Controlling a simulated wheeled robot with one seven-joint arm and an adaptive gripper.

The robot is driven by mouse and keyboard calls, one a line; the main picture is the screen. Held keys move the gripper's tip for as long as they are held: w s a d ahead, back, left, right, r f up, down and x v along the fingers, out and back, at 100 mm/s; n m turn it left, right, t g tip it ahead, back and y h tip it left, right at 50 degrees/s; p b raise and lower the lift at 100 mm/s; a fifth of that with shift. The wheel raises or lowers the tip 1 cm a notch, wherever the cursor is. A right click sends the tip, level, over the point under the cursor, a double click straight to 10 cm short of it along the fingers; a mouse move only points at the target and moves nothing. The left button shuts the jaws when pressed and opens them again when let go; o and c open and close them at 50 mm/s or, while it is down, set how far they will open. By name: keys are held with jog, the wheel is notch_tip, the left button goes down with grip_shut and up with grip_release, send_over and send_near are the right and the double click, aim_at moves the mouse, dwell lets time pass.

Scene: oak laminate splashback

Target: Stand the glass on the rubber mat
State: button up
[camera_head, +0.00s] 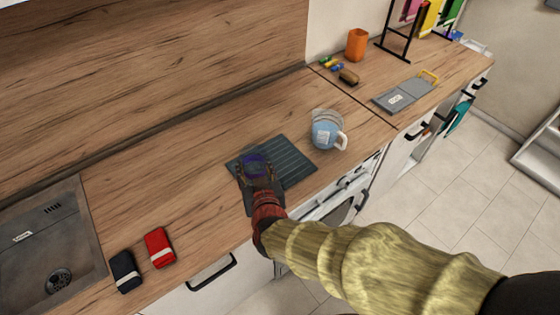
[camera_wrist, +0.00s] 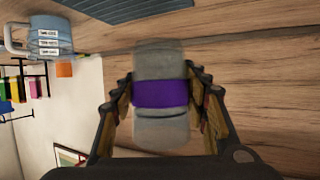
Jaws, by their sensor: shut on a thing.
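The glass (camera_wrist: 160,122) is clear with a purple band around its middle, and it sits between my gripper's fingers in the wrist view. My gripper (camera_head: 255,168) is shut on it around the band. In the head view the glass (camera_head: 256,163) shows as a dark purple shape over the left part of the rubber mat. The rubber mat (camera_head: 290,158) is dark and ribbed, flat on the wooden counter; its edge also shows at the top of the wrist view (camera_wrist: 130,10). My gripper hides part of the mat, and I cannot tell whether the glass touches it.
A light blue mug (camera_head: 325,135) stands close to the mat's right corner. A red pouch (camera_head: 159,247) and a black one (camera_head: 125,271) lie left, near the sink (camera_head: 40,235). An orange cup (camera_head: 357,44) and a grey board (camera_head: 405,94) are farther right. Counter behind the mat is clear.

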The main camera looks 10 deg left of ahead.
jog(key=w+f+b, duration=0.1)
jog(key=w+f, duration=0.2)
jog(key=w, duration=0.1)
jog(key=w+a+f+b, duration=0.1)
jog(key=w+f+b, duration=0.1)
jog(key=w+f, duration=0.1)
jog(key=w+a+f+b, duration=0.1)
jog(key=w+f, duration=0.2)
jog(key=w, duration=0.2)
jog(key=shift+w, duration=0.25)
jog(key=shift+w+f+b, duration=0.15)
jog(key=shift+f+b, duration=0.05)
jog(key=shift+b, duration=0.15)
jog(key=shift+w+a+f+b, duration=0.15)
jog(key=shift+f+b, duration=0.55)
jog(key=shift+f, duration=1)
jog(key=shift+f, duration=0.2)
jog(key=o, duration=1.3)
jog(key=shift+r, duration=0.15)
